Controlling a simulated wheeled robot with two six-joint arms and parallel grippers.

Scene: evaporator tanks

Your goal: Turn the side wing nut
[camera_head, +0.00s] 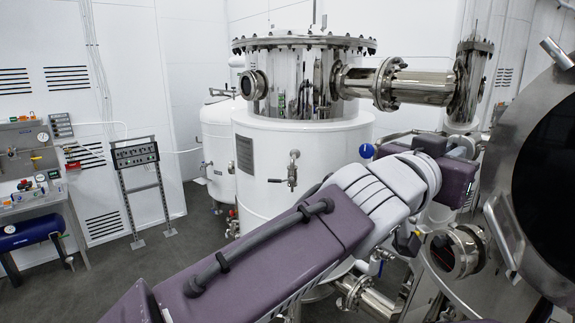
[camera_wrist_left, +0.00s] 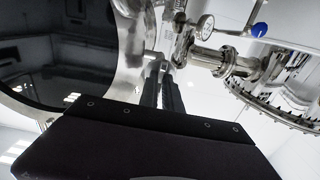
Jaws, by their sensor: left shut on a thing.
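My left gripper (camera_wrist_left: 166,74) is shut in the left wrist view. Its two dark fingers are close together, with their tips on a small shiny metal part, the side wing nut (camera_wrist_left: 164,64), at the edge of the big steel tank (camera_wrist_left: 128,45). The nut is mostly covered by the fingertips, so its wings and their angle cannot be made out. In the head view my left arm crosses the middle, and its wrist ends beside the same tank (camera_head: 500,150) at the right. The fingertips and nut are hard to tell there. My right gripper is not in view.
A blue-knobbed valve (camera_head: 367,151) stands just left of my left wrist. A round sight glass (camera_head: 455,250) juts out below it. The white evaporator tank (camera_head: 262,165) stands behind my arm.

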